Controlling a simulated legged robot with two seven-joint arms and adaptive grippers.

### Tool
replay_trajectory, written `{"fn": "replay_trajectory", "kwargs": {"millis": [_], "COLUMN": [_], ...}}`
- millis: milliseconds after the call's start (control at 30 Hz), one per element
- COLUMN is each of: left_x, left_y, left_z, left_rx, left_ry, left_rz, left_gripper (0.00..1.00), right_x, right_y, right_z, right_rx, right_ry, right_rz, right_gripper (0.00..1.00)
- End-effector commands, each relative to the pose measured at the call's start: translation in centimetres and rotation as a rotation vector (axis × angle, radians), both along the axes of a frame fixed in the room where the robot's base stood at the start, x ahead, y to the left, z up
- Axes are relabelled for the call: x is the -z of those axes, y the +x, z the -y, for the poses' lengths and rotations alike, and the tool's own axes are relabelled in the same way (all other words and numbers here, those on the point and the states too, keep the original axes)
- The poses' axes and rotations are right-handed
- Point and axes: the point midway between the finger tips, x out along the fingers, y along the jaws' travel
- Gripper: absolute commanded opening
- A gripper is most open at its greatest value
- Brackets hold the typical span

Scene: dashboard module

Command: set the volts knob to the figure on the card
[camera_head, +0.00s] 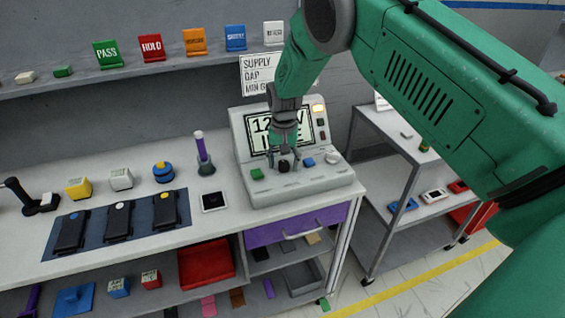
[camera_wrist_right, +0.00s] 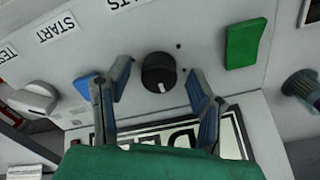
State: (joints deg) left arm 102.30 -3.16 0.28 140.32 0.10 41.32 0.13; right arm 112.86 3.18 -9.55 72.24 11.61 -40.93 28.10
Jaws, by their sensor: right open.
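The grey dashboard module (camera_head: 328,182) stands on the bench with a lit display (camera_head: 259,139). The display starts with "12" and shows a "V"; my right gripper hides its middle. The card (camera_head: 258,76) behind reads "SUPPLY", "DAP" and "MIN G"; my arm cuts off its right part, and I cannot read a figure. A black knob (camera_wrist_right: 158,72) with a white pointer mark shows in the right wrist view, near a cut-off label ending "LTS" (camera_wrist_right: 127,3). My right gripper (camera_head: 284,157) points down over the panel. Its open fingers are on either side of the knob, with gaps.
On the panel, a green button (camera_wrist_right: 244,44), a blue button (camera_wrist_right: 84,84) and a white knob (camera_wrist_right: 35,98) are near the black knob. A purple cylinder in a holder (camera_head: 203,155) and a dark-screened device (camera_head: 214,202) stand left of the module. A shelf cart (camera_head: 400,130) is at right.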

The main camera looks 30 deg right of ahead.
Motion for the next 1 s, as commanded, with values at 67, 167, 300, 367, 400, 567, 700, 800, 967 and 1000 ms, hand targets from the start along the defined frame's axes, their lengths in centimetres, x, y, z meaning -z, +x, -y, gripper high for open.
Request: {"fn": "replay_trajectory", "kwargs": {"millis": [67,167,300,367,400,567,700,800,967,1000], "left_x": [0.0,0.0,0.0,0.0,0.0,0.0,0.0,0.0,0.0,0.0], "left_y": [-0.1,-0.1,-0.1,-0.1,-0.1,0.0,0.0,0.0,0.0,0.1], "left_z": [0.0,0.0,0.0,0.0,0.0,0.0,0.0,0.0,0.0,0.0], "left_rx": [0.0,0.0,0.0,0.0,0.0,0.0,0.0,0.0,0.0,0.0], "left_ry": [0.0,0.0,0.0,0.0,0.0,0.0,0.0,0.0,0.0,0.0], "left_rz": [-0.001,-0.001,-0.001,-0.001,-0.001,-0.001,-0.001,-0.001,-0.001,-0.003], "left_gripper": [0.34,0.34,0.34,0.34,0.34,0.34,0.34,0.34,0.34,0.34], "right_x": [-0.8,-2.4,-5.5,-6.7,-7.6,-10.1,-11.3,-11.6,-11.6,-11.6], "right_y": [0.1,0.1,0.2,0.2,0.3,0.3,0.4,0.3,0.3,0.3], "right_z": [0.0,0.0,0.1,0.1,0.1,0.1,0.1,0.1,0.1,0.1], "right_rx": [0.0,-0.001,-0.001,-0.001,0.0,0.0,0.0,0.0,0.0,0.0], "right_ry": [0.0,-0.001,-0.001,-0.001,-0.001,-0.001,0.0,0.0,0.0,0.0], "right_rz": [0.001,0.002,0.004,0.003,0.004,0.002,0.001,0.0,0.0,0.0], "right_gripper": [0.49,0.49,0.49,0.49,0.49,0.49,0.49,0.49,0.49,0.49]}}
